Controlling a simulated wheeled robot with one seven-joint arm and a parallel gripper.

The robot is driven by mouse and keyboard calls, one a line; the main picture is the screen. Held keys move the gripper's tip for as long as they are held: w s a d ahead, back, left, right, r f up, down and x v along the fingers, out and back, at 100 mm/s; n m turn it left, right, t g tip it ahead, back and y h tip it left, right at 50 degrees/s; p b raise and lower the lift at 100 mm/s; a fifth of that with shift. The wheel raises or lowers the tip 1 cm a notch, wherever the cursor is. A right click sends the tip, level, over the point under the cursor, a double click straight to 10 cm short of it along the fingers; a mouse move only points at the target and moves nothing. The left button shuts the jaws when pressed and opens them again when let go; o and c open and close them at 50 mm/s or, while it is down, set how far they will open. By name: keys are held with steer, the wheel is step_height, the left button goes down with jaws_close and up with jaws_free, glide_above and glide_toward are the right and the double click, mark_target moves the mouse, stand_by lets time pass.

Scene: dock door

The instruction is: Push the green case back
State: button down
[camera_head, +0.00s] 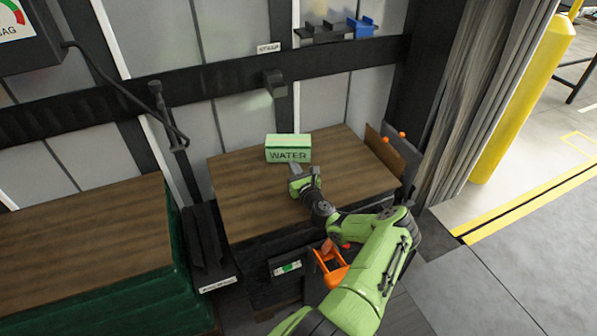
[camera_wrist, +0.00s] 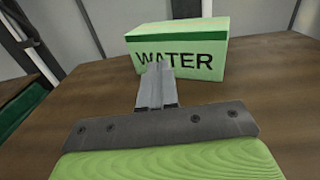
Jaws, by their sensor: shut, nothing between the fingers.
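The green case (camera_head: 288,148) is a light green box with a darker green band near its top and the word WATER on its front. It stands upright on the brown wooden top (camera_head: 240,190), near the back. My gripper (camera_head: 295,170) is just in front of the case, low over the wood. In the wrist view the case (camera_wrist: 185,48) is straight ahead, and my gripper (camera_wrist: 157,72) is shut and empty, its tips overlapping the lower front of the case. I cannot tell whether the tips touch it.
Thin upright panels (camera_head: 390,150) stand at the right edge of the wooden top. A second wooden top (camera_head: 80,240) is at the left. An orange holder (camera_head: 330,266) hangs at the front. A dark rail (camera_head: 220,85) crosses the wall behind. The wood left of the case is clear.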

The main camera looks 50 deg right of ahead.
steer(key=p+v, duration=0.1)
steer(key=v, duration=0.8)
steer(key=shift+f+p, duration=0.1)
steer(key=shift+p, duration=0.25)
steer(key=shift+w, duration=0.15)
